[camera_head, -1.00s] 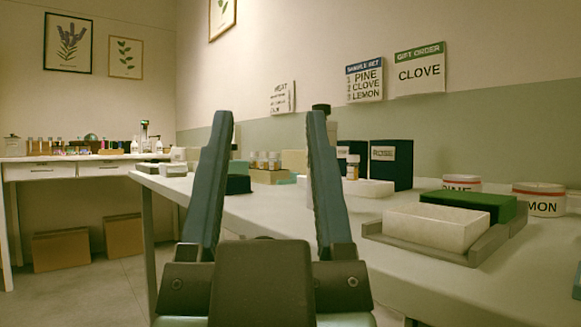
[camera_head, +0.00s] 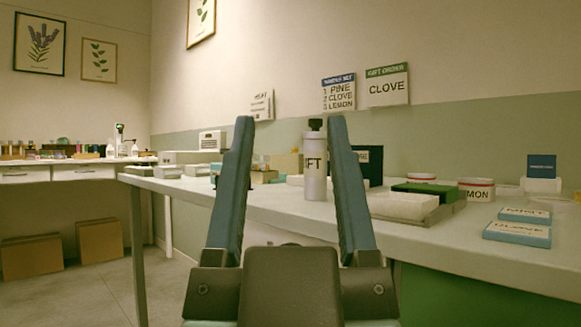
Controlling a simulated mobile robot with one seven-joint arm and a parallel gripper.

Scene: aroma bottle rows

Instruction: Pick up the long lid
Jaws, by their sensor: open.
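A long green flat piece (camera_head: 425,190), which may be the long lid, lies behind a white box (camera_head: 402,207) on a grey tray (camera_head: 448,212), on the right part of the bench. I cannot tell for sure which piece is the long lid. My gripper (camera_head: 290,122) is open and empty in the foreground, to the left of the tray and apart from it. A tall white bottle (camera_head: 315,175) with a dark cap and a label ending in "IFT" shows between the fingers, farther back. My right finger hides part of the bench.
The long bench (camera_head: 470,245) has a clear front strip. White-and-red round containers (camera_head: 476,189) stand behind the tray. Small boxes (camera_head: 212,140) stand at the bench's left end.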

